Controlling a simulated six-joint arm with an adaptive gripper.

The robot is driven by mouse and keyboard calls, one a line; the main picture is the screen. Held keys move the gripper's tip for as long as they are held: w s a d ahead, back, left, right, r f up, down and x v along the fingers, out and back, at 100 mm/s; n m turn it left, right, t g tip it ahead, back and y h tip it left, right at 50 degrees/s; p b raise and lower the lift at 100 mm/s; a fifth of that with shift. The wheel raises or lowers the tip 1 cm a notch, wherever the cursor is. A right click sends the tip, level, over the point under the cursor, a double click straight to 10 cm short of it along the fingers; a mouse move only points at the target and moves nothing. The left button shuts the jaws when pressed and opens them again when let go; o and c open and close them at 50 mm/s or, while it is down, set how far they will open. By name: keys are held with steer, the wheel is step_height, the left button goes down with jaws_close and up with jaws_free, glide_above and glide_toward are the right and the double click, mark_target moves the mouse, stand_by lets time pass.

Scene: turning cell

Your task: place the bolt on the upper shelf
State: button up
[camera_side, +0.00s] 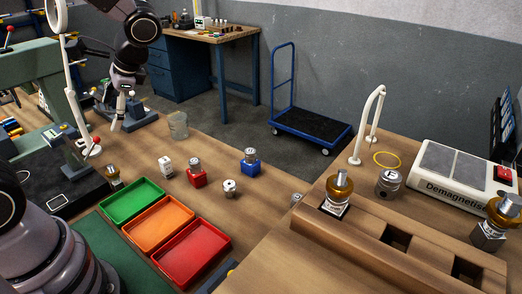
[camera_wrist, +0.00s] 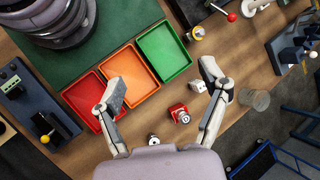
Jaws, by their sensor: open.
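My gripper (camera_wrist: 162,82) is open and empty, its two fingers spread wide in the wrist view. In the side view my gripper (camera_side: 122,105) hangs at the upper left, above the table and short of the beaker. I cannot single out a bolt with certainty. Another small metal piece (camera_side: 297,198) lies by the raised wooden bench, partly hidden. No shelf marked as upper is clear in either view.
Green (camera_side: 132,203), orange (camera_side: 160,227) and red (camera_side: 192,258) trays stand in front. A white block (camera_side: 166,166), red block (camera_side: 196,178), blue block (camera_side: 250,167) and glass beaker (camera_side: 178,125) stand behind them. A demagnetiser (camera_side: 460,178) sits on the right bench.

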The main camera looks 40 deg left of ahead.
steer(key=w+a+f+m+g+y, duration=0.2)
steer(key=f+y, duration=0.1)
steer(key=f, duration=0.3)
steer(key=w+a+f+m+g+y, duration=0.1)
steer(key=w+a+f+m+y, duration=0.15)
steer(key=f, duration=0.25)
steer(key=m+t+y, duration=0.2)
steer(key=m+y, duration=0.5)
steer(key=m, duration=0.1)
glide_toward(117, 173)
steer(key=shift+w+d+r, duration=0.1)
steer(key=shift+d+r, duration=0.1)
steer(key=shift+d, duration=0.25)
steer(key=shift+w+d+r, duration=0.1)
steer(key=shift+d+r, duration=0.05)
steer(key=shift+d, duration=0.35)
steer(key=shift+s+a+f+t, duration=0.1)
steer(key=shift+a+f+t, duration=0.1)
steer(key=shift+f+t, duration=0.15)
steer(key=s+a, duration=0.1)
steer(key=a, duration=0.3)
steer(key=s+a, duration=0.1)
steer(key=a, duration=0.3)
steer(key=s+a, duration=0.1)
steer(key=a, duration=0.4)
steer(key=shift+a+r, duration=0.1)
steer(key=shift+c, duration=0.2)
